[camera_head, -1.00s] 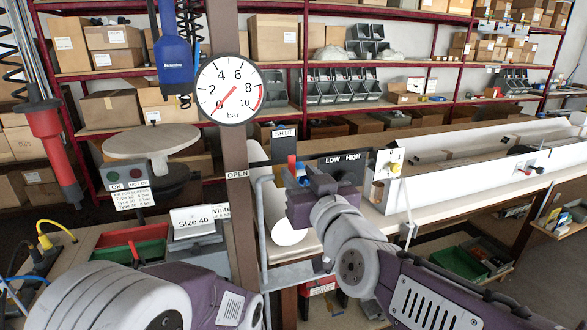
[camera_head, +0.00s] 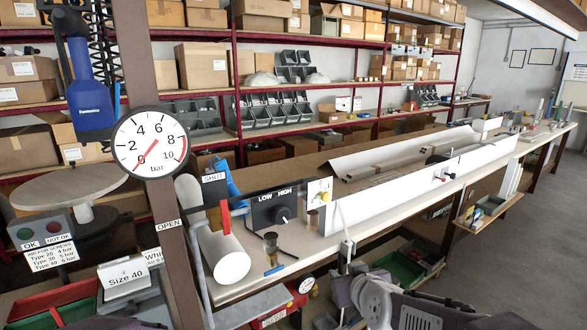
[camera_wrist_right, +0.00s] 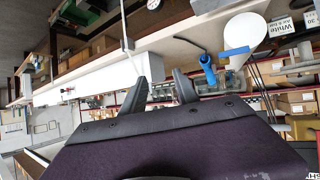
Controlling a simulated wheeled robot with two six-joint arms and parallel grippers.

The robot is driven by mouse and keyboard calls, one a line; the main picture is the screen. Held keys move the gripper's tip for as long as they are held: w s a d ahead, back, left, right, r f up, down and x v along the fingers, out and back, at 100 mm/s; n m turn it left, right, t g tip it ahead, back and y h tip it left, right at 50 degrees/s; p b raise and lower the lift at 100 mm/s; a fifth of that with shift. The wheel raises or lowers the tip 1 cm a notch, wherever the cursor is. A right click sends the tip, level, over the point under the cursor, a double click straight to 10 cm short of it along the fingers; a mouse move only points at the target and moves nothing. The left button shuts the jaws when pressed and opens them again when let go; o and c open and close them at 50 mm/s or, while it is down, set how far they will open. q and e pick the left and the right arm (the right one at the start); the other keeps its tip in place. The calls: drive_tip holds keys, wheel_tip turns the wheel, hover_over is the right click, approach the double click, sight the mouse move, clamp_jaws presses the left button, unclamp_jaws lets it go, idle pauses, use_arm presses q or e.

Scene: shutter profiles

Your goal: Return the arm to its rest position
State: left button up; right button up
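My right arm (camera_head: 378,302), grey and purple, shows at the bottom edge of the head view, in front of the bench. Its fingertips cannot be made out there. In the right wrist view, the right gripper (camera_wrist_right: 159,77) has its two dark fingers apart with nothing between them. Bench items lie beyond them, including a blue tool (camera_wrist_right: 208,70) and a white roll (camera_wrist_right: 245,31). Only a purple sliver of my left arm (camera_head: 110,323) shows at the bottom left of the head view. The left gripper is out of view.
The bench (camera_head: 310,255) carries a LOW/HIGH panel (camera_head: 276,210) and a long white profile (camera_head: 400,195). A post with a pressure gauge (camera_head: 150,143) stands at the left. Green bins (camera_head: 400,267) sit below the bench. Open floor (camera_head: 500,250) lies at the right.

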drive_tip(key=s+d+f+m+g, duration=0.1)
drive_tip(key=s+d+f+g, duration=0.2)
drive_tip(key=s+f+g, duration=0.2)
drive_tip(key=s+d+f+m+g+h, duration=0.1)
drive_tip(key=s+d+f+g, duration=0.3)
drive_tip(key=s+f, duration=0.8)
drive_tip(key=s+g, duration=0.1)
drive_tip(key=s, duration=0.3)
drive_tip(key=shift+s+d+m+h+p, duration=0.2)
drive_tip(key=shift+m+h+p, duration=0.1)
drive_tip(key=shift+m, duration=0.1)
